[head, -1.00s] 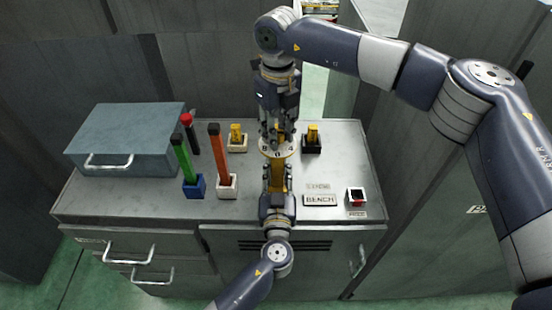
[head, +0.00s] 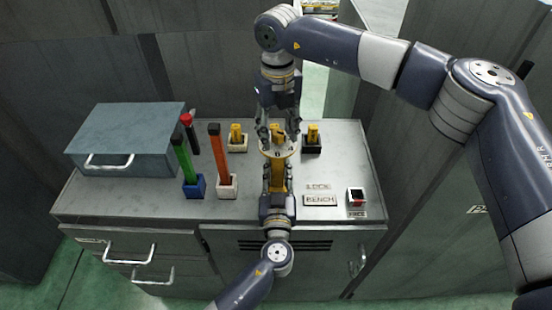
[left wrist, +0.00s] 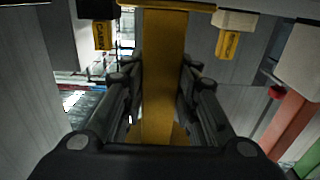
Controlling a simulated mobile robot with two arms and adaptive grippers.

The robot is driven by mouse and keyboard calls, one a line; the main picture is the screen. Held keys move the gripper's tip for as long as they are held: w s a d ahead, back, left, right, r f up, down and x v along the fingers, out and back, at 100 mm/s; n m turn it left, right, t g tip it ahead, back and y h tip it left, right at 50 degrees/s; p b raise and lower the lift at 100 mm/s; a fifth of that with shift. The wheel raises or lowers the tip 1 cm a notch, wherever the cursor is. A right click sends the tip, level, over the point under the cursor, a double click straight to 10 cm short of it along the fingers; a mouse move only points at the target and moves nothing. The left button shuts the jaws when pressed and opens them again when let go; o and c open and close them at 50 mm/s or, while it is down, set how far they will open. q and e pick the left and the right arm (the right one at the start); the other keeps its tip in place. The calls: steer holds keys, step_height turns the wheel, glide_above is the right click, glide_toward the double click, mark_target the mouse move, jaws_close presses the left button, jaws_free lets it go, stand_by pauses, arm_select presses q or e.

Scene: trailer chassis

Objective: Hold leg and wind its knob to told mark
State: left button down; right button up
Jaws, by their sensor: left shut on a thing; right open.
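The yellow leg (head: 278,174) stands upright at the front middle of the bench, with a pale round dial (head: 266,151) on top. A yellow knob (head: 277,131) rises from the dial. My left gripper (head: 277,188) is shut on the leg from the front, below the dial. In the left wrist view the leg (left wrist: 163,80) runs between its fingers (left wrist: 158,100). My right gripper (head: 278,138) points down from above, open, with its fingers on either side of the knob. The dial's marks are too small and partly covered to read.
Green (head: 182,158) and orange (head: 219,152) bars stand in holders at left, near a blue-grey toolbox (head: 125,138). Yellow pieces sit in a white holder (head: 237,146) and a black holder (head: 312,146). A BENCH plate (head: 320,200) and a small box (head: 356,196) lie at right.

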mark_target(278, 174)
steer(key=shift+r, duration=3.3)
arm_select(q)
steer(key=c, duration=1)
jaws_free()
steer(key=shift+o, duration=0.2)
steer(key=shift+s+f, duration=0.1)
steer(key=s+b, duration=0.2)
steer(key=s, duration=0.4)
steer(key=shift+s, duration=0.25)
arm_select(e)
step_height(278, 174, down, 2)
steer(key=shift+f, duration=0.15)
arm_select(q)
steer(key=shift+s+b, duration=0.3)
steer(key=shift+s, duration=0.4)
arm_select(e)
steer(key=shift+f, duration=0.15)
